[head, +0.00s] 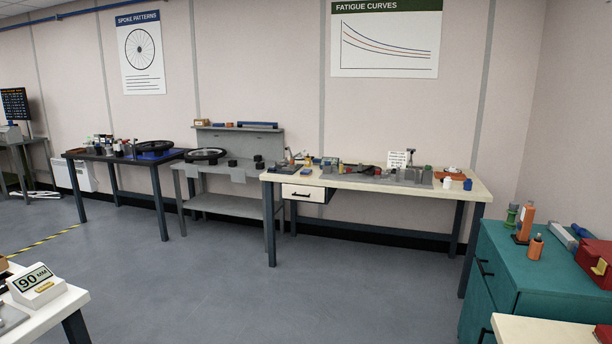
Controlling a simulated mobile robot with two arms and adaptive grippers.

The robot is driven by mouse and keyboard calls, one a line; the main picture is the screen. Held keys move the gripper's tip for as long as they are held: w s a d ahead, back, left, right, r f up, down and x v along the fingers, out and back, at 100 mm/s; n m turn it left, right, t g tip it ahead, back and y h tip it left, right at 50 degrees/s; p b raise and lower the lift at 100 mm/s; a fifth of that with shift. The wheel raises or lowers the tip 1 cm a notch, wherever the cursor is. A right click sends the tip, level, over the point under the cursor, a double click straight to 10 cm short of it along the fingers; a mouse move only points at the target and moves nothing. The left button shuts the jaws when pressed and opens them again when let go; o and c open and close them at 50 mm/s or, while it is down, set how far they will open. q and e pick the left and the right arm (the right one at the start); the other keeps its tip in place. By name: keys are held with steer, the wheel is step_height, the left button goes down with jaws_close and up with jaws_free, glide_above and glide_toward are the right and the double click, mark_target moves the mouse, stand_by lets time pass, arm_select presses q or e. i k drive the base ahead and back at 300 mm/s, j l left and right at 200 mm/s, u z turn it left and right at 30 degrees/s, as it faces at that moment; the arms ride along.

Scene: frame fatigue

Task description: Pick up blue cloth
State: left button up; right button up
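I cannot tell for certain which thing is the blue cloth. A dark blue item (582,231) lies on the teal cabinet at the right; it is too small to tell if it is cloth. A small blue item (467,185) sits at the right end of the long cream-topped bench. A flat blue patch (160,156) lies by the wheel on the dark bench at the left. Neither of my grippers is in view.
The teal cabinet (545,272) also bears orange bottles (525,222) and a red box (597,260). The cream bench (405,184) stands along the back wall, beside a grey bench (232,202). A white table (50,312) is at the front left. The middle floor is clear.

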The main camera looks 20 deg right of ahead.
mark_target(306, 173)
steer(key=i, duration=3.6)
steer(key=i+j+z, duration=0.1)
steer(key=i, duration=0.45)
steer(key=i+j+z, duration=0.1)
steer(key=i, duration=0.45)
steer(key=i+j+z, duration=0.15)
steer(key=i, duration=0.35)
